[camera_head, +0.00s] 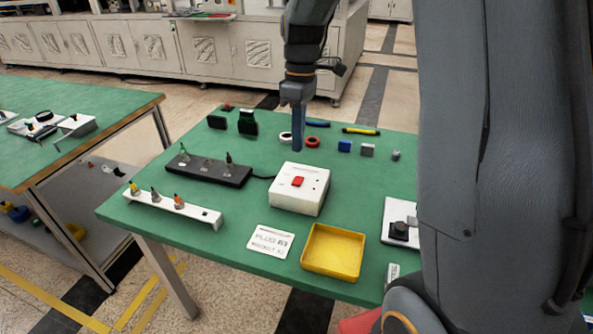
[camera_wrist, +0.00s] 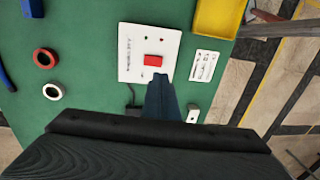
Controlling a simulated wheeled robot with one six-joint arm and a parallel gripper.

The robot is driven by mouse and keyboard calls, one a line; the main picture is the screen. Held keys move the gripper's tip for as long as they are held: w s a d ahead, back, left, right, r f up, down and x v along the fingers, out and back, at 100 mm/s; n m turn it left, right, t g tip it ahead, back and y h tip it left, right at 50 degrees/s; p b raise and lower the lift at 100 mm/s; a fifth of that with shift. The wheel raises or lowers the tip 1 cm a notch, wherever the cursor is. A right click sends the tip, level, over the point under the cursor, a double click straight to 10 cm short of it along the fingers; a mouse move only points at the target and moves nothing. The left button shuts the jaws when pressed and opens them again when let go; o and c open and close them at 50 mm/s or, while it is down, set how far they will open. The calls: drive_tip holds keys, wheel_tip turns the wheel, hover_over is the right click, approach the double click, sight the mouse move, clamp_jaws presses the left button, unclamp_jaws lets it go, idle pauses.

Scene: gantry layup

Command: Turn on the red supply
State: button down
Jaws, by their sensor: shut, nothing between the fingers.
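The supply is a white box (camera_head: 312,201) with a red switch (camera_head: 298,182) on its top, standing mid-table. It also shows in the wrist view as a white box (camera_wrist: 131,66) with the red switch (camera_wrist: 153,60) near its middle. My gripper (camera_head: 298,148) points down above the table, behind the box in the head view, with its fingers shut and empty. In the wrist view its fingertips (camera_wrist: 161,78) appear just beside the red switch. I cannot tell whether the switch is on or off.
A black strip (camera_head: 209,168) with several plugs, a white rack (camera_head: 172,207), a yellow tray (camera_head: 333,251) and a printed card (camera_head: 270,240) surround the box. Red and white rings (camera_head: 312,142) and small blocks (camera_head: 345,146) lie behind. Another green table (camera_head: 60,150) stands left.

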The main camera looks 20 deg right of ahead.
sight(297, 180)
drive_tip(key=f, duration=0.3)
drive_tip(key=f+p, duration=0.1)
drive_tip(key=f, duration=0.2)
drive_tip(key=s+f+p, duration=0.1)
drive_tip(key=f, duration=0.2)
drive_tip(key=shift+a+f, duration=0.35)
drive_tip(key=shift+a, duration=0.05)
drive_tip(key=shift+a+f, duration=0.1)
drive_tip(key=shift+a, duration=0.05)
drive_tip(key=shift+s+d+f, duration=0.1)
drive_tip(key=shift+d, duration=0.1)
drive_tip(key=shift+w+d+r, duration=0.2)
drive_tip(key=shift+w+d, duration=0.2)
drive_tip(key=shift+w, duration=0.25)
drive_tip(key=shift+r+p, duration=0.5)
drive_tip(key=shift+p, duration=0.05)
wheel_tip(297, 180, up, 13)
drive_tip(key=s+a, duration=0.1)
drive_tip(key=shift+s, duration=0.15)
